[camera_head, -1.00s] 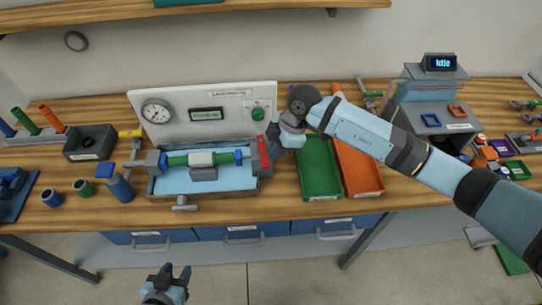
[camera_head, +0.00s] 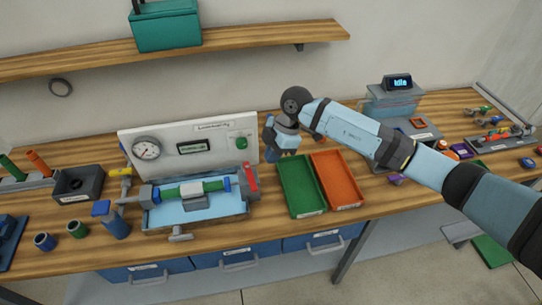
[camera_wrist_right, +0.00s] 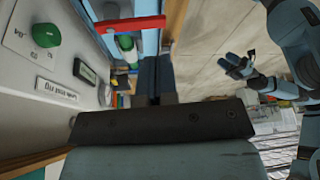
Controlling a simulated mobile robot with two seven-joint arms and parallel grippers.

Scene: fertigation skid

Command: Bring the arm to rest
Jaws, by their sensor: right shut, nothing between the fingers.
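My right arm reaches in from the right in the head view. Its gripper (camera_head: 270,153) hangs shut and empty above the bench, between the test panel and the green tray. In the right wrist view its dark fingers (camera_wrist_right: 156,80) are together with nothing between them. My left gripper is out of the head view, but the right wrist view shows it (camera_wrist_right: 240,66) with its fingers apart, over the floor and away from the bench.
The test rig's white panel (camera_head: 215,137) and red lever (camera_head: 251,178) stand just left of the right gripper. A green tray (camera_head: 302,187) and an orange tray (camera_head: 338,181) lie below the arm. A grey machine reading Idle (camera_head: 397,83) stands behind it. A shelf (camera_head: 245,38) runs above.

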